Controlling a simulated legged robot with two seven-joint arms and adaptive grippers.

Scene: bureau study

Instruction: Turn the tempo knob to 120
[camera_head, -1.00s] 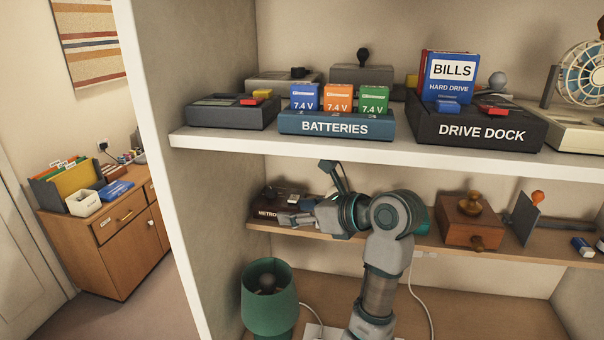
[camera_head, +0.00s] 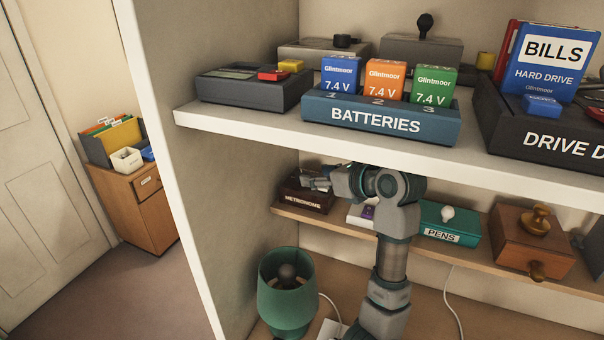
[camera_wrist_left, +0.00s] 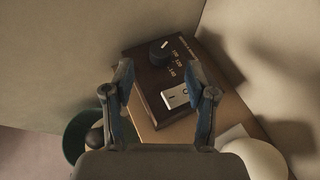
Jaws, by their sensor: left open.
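The metronome (camera_head: 305,199) is a dark brown box on the lower shelf, at its left end, partly hidden by my gripper in the head view. In the left wrist view the metronome (camera_wrist_left: 153,103) shows a round black knob (camera_wrist_left: 160,53) with a light pointer mark on top. A white rocker switch (camera_wrist_left: 175,96) sits on the same face. My left gripper (camera_head: 318,182) is open at the metronome. In the wrist view its fingertips (camera_wrist_left: 160,70) are spread to either side below the knob, with nothing between them held.
The upper shelf (camera_head: 250,131) with the batteries dock (camera_head: 380,118) overhangs my arm. A teal pens box (camera_head: 450,222) and a wooden box (camera_head: 520,249) stand to the right on the lower shelf. The shelf's side wall is close on the left.

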